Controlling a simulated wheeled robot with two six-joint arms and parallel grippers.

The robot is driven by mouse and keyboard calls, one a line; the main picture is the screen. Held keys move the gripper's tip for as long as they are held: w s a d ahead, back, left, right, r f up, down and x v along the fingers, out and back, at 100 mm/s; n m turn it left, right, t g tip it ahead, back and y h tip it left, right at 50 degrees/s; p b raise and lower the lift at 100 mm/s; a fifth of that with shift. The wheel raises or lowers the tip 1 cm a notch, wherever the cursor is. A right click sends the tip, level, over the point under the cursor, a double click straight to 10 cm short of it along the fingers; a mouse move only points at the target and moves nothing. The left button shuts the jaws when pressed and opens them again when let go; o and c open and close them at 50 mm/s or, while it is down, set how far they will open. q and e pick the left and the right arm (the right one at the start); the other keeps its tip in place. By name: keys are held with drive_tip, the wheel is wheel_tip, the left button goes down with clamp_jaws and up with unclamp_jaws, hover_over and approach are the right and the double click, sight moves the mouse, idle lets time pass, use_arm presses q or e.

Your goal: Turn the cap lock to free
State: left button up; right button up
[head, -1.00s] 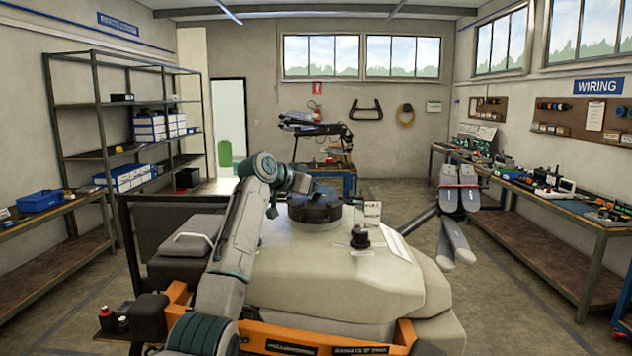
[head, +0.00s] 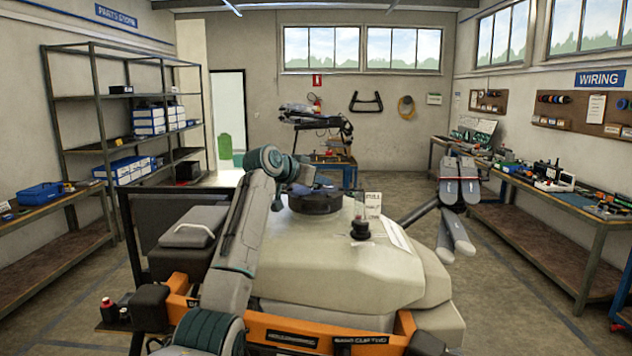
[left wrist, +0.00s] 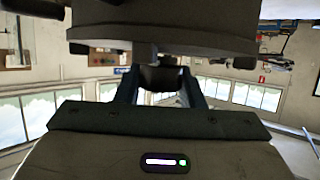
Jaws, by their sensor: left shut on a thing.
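The wide round black cap (head: 316,203) sits on top of the pale tank (head: 320,245) of the spray drone. My left arm reaches over the tank from the left, and my left gripper (head: 318,188) is at the cap, small and partly hidden by the arm. In the left wrist view the cap (left wrist: 165,35) fills the top, with small tabs under its rim. There the two fingers of my left gripper (left wrist: 160,76) are shut on a small dark block, which appears to be the cap lock (left wrist: 162,78). Its turn position cannot be told. My right gripper is not in view.
A black knob (head: 360,229) and a small printed card (head: 373,205) stand on the tank right of the cap. Folded grey drone arms (head: 456,205) stick out at the right. An orange frame (head: 275,330) runs along the front. Shelves and benches stand well away.

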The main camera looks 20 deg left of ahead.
use_arm(q)
drive_tip(key=n+t+y, duration=0.1)
drive_tip(key=n+y, duration=0.3)
drive_tip(key=shift+d+y+b, duration=0.1)
drive_tip(key=shift+y+b, duration=0.25)
drive_tip(key=shift+y, duration=0.05)
drive_tip(key=n+y, duration=0.4)
drive_tip(key=y, duration=0.1)
drive_tip(key=shift+n+g, duration=0.3)
drive_tip(key=shift+g, duration=0.1)
drive_tip(key=n+g+y, duration=0.1)
drive_tip(key=n+y, duration=0.2)
drive_tip(key=shift+g+y, duration=0.4)
drive_tip(key=shift+n+g+y+p, duration=0.55)
drive_tip(key=shift+n+g+y, duration=0.4)
drive_tip(key=shift+n, duration=0.35)
drive_tip(key=o, duration=1)
